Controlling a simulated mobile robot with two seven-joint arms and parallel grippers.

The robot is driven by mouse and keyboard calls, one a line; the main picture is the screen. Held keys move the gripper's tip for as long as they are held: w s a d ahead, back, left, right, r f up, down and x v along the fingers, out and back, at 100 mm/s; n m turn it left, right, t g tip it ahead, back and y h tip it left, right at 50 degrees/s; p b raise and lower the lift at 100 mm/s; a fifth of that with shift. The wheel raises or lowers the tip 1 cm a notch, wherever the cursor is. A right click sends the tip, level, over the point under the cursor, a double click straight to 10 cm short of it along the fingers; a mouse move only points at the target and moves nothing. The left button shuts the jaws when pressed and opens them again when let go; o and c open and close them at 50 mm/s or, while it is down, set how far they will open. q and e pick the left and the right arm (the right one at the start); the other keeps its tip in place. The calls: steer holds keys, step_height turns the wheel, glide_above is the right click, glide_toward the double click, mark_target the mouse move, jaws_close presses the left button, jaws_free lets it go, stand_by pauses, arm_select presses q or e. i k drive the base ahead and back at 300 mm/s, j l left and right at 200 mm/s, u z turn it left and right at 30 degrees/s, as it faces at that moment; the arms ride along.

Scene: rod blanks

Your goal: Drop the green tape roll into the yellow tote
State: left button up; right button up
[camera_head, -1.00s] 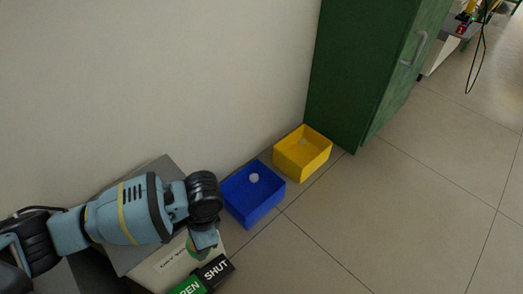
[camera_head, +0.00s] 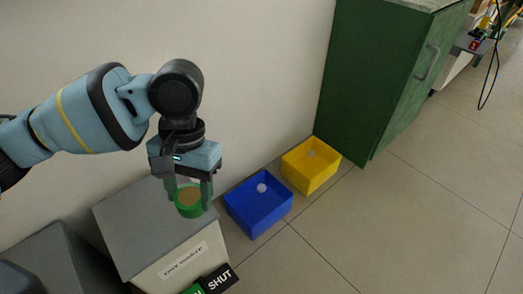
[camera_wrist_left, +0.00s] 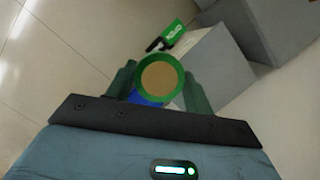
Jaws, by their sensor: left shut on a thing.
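The green tape roll (camera_head: 189,205) with a brown core is held between the fingers of my left gripper (camera_head: 190,192), above the grey-topped cabinet. In the left wrist view the roll (camera_wrist_left: 159,62) sits between the two fingertips (camera_wrist_left: 158,80), and I look onto its round face. The yellow tote (camera_head: 300,180) stands on the floor to the right, by the wall and the green cupboard. A small pale thing lies inside it. My right gripper is not in view.
A blue tote (camera_head: 243,224) with a small white ball (camera_head: 261,188) stands between the grey-topped cabinet (camera_head: 122,232) and the yellow tote. A green cupboard (camera_head: 372,78) rises behind the yellow tote. A black "SHUT" sign (camera_head: 218,279) sticks out at the cabinet's front. The floor at right is clear.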

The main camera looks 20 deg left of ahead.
mark_target(306, 169)
steer(key=i+l+z, duration=0.1)
steer(key=i+l, duration=0.15)
steer(key=i, duration=0.45)
steer(key=i+l+z, duration=0.15)
steer(key=i, duration=0.55)
steer(key=i+l+z, duration=0.1)
steer(key=i, duration=0.6)
